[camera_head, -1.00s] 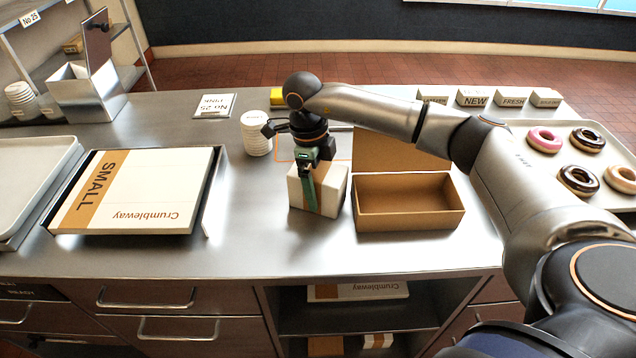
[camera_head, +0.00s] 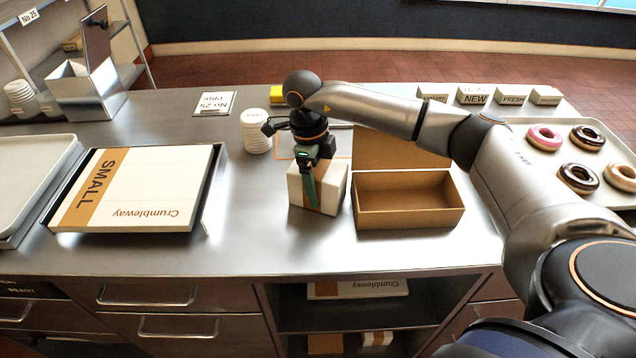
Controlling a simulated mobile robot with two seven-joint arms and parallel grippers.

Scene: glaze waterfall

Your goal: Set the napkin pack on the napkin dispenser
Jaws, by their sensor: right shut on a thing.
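The napkin pack (camera_head: 331,196), a white block with a tan band, stands on the steel counter left of an open cardboard box. My right gripper (camera_head: 313,190) reaches down over it from above, shut on it; the fingers hide part of its front and top. The pack appears to rest on the counter. What looks like the napkin dispenser (camera_head: 86,103), a steel box with an upright back plate, stands at the far left of the counter. My left gripper is not in view.
The open cardboard box (camera_head: 408,206) stands close right of the pack. A doughnut tray (camera_head: 606,196) is at right. Counter space between the Crumbleway box and pack is clear.

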